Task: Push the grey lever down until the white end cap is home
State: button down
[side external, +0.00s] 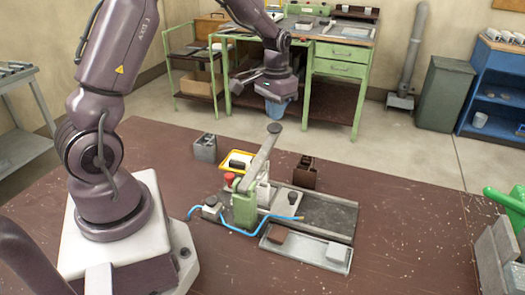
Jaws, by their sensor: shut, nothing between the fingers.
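The grey lever (260,156) stands raised and tilted on the clamp, its dark round knob (274,128) at the top. The green clamp body (244,208) is below it. A white part (263,191) beside the lever's foot may be the end cap, but it is partly hidden and I cannot tell how it is seated.
A red button (229,178) and blue hose (228,228) are beside the clamp. A yellow-rimmed tray (222,160), grey box (204,148) and brown box (305,173) stand behind. A metal tray (325,252) lies in front. The brown tabletop (400,235) is clear to the right.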

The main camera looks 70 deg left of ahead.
aim_at(275, 127)
jog(key=shift+f, duration=0.15)
dwell(0.4)
jog(key=shift+f, duration=2.1)
jog(key=shift+r, duration=4.35)
